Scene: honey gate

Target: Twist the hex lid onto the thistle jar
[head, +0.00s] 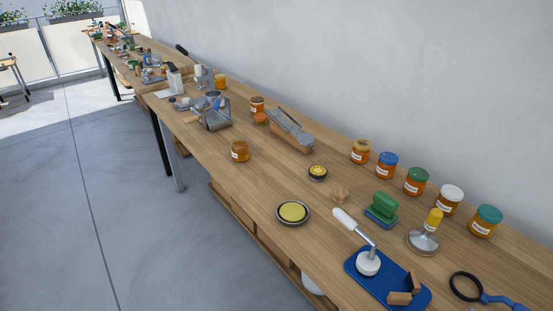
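I cannot tell which jar is the thistle jar, as the labels are too small to read. An amber jar (240,152) without a clear lid stands alone near the front edge of the bench. Several labelled jars stand along the wall, with tan (360,151), blue (386,165), green (416,181), white (449,200) and teal (486,220) tops. A small wooden piece (340,195) and a dark-rimmed yellow disc (317,172) lie loose; I cannot tell whether either is the hex lid. Neither of my grippers is in view.
The long wooden bench (280,165) runs along the wall. A yellow round dish (293,212), a green-handled block (382,207), a metal stamp (423,240), a blue tray (370,285) and a black-ringed tool (468,288) crowd the near end. Grey floor (110,200) is clear at left.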

